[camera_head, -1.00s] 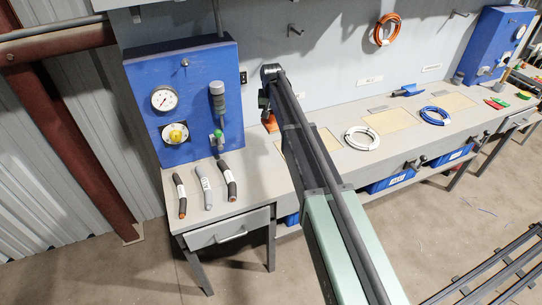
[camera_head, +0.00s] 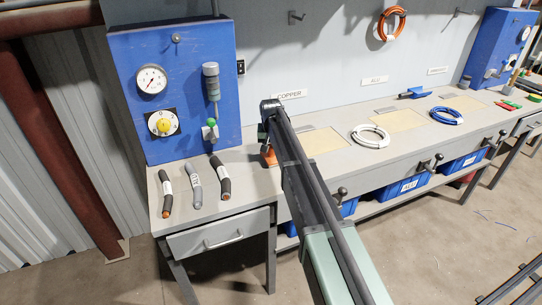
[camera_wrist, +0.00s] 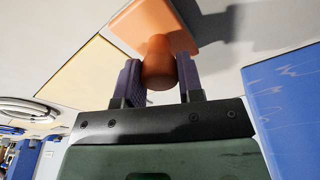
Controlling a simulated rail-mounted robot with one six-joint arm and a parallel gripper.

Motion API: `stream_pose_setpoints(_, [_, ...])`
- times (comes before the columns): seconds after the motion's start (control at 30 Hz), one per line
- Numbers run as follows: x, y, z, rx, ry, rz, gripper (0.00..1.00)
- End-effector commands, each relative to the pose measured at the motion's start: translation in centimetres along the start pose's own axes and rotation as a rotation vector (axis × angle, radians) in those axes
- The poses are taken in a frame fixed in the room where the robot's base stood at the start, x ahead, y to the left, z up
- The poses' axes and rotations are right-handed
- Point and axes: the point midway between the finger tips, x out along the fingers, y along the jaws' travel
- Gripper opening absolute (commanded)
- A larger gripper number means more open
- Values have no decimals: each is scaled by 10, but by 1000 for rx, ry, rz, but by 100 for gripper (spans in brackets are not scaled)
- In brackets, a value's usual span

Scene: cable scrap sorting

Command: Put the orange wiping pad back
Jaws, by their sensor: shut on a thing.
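The orange wiping pad (camera_wrist: 170,22) is a flat block with a rounded knob handle of the same colour. In the wrist view, my gripper (camera_wrist: 158,76) has its two purple-grey fingers shut on the knob, one on each side. In the head view, a small part of the pad (camera_head: 268,157) shows below the end of my arm, at the bench top right of the blue panel. My arm hides the fingers there. I cannot tell whether the pad touches the bench.
The blue gauge panel (camera_head: 178,90) stands left of the pad. Three cable pieces lie before it, including a grey one (camera_head: 194,185). A tan mat (camera_head: 323,140) lies to the right, under the COPPER label (camera_head: 289,95). A white cable coil (camera_head: 370,136) lies farther right.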

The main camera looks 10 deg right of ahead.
Motion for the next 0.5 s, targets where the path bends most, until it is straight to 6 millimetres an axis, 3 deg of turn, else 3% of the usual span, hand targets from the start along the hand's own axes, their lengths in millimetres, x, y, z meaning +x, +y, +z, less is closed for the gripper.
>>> stream_pose_setpoints(0.33, [5, 0, 1, 0, 0, 0, 13])
stream_pose_setpoints(0.37, [4, 0, 1, 0, 0, 0, 38])
stream_pose_setpoints(0.5, [3, 0, 0, 0, 0, 0, 59])
